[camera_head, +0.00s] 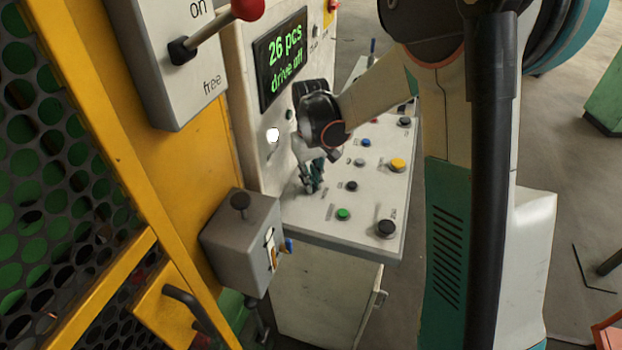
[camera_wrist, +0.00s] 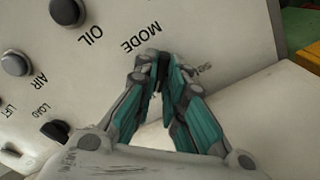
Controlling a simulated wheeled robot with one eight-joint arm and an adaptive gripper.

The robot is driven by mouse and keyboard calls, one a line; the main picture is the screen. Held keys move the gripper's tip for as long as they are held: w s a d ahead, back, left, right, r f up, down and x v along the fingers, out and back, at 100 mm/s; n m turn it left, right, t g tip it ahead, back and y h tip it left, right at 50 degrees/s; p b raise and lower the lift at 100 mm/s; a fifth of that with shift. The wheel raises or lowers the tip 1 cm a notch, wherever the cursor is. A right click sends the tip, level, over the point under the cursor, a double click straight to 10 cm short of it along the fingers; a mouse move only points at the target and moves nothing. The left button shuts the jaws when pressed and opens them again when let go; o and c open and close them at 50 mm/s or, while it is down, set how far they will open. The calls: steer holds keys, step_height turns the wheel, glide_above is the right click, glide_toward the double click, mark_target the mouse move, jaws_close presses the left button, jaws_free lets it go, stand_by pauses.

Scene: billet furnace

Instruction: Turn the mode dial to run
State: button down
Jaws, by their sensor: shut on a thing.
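Which way the dial points cannot be made out. A small label beside the fingertips is too blurred to read. The green display (camera_head: 283,58) on the cabinet reads "26 pcs" and "drive off".
In the wrist view the OIL knob (camera_wrist: 67,11) and AIR knob (camera_wrist: 15,64) stand left of the fingers. The desk (camera_head: 375,218) carries several buttons. A grey box (camera_head: 241,240) and a red-knobbed lever (camera_head: 246,9) on a white panel stand left of my arm.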

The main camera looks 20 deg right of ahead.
steer(key=c, duration=1.7)
jaws_free()
steer(key=shift+o, duration=0.2)
step_height(320, 180, up, 12)
steer(key=s+r+m+t, duration=0.1)
steer(key=s+r+t, duration=0.2)
steer(key=s, duration=2)
steer(key=t, duration=0.4)
steer(key=shift+s+d+m, duration=0.15)
steer(key=shift+d+m, duration=0.05)
steer(key=shift+m, duration=0.1)
